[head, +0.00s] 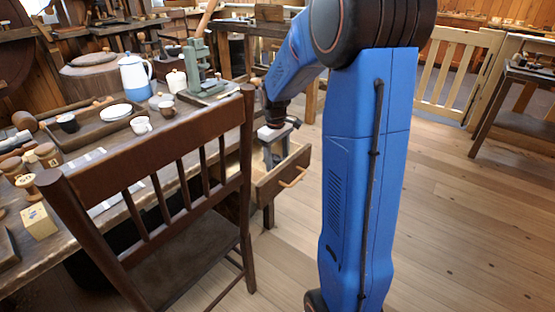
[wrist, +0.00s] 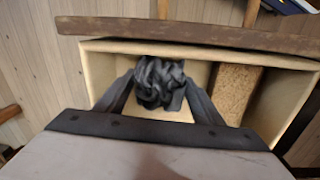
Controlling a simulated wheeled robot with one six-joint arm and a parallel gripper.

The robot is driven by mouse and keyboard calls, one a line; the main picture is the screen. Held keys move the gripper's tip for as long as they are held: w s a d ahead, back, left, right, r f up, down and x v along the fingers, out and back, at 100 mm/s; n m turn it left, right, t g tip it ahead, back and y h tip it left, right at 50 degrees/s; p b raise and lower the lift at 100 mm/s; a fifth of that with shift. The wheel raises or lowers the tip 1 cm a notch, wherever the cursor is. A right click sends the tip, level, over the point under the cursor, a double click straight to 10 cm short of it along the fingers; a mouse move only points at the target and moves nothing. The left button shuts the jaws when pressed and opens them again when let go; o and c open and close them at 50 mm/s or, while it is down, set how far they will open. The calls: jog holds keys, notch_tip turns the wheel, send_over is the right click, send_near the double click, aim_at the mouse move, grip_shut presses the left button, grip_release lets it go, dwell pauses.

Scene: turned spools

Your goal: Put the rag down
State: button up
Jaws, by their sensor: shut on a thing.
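A dark grey, crumpled rag (wrist: 160,82) is between the fingers of my gripper (wrist: 158,95) in the wrist view. My gripper is shut on it. The rag and fingers are over or inside an open drawer (wrist: 285,108) with pale inner walls; I cannot tell whether the rag touches the drawer floor. In the head view my gripper (head: 270,152) points down at the open drawer (head: 270,187) under the bench, and the rag is hard to make out there.
A light brown, speckled block (wrist: 236,90) lies in the drawer, right of the rag. A dark wooden chair (head: 150,160) stands in front of the bench, left of the drawer. The bench holds a tray (head: 95,128), a blue-and-white pot (head: 135,77) and spools. Open floor (head: 460,200) lies to the right.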

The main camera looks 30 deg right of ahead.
aim_at(276, 160)
jog(key=shift+f, duration=0.1)
jog(key=o, duration=1.1)
notch_tip(276, 160, up, 12)
jog(key=shift+a, duration=0.35)
jog(key=shift+s, duration=0.15)
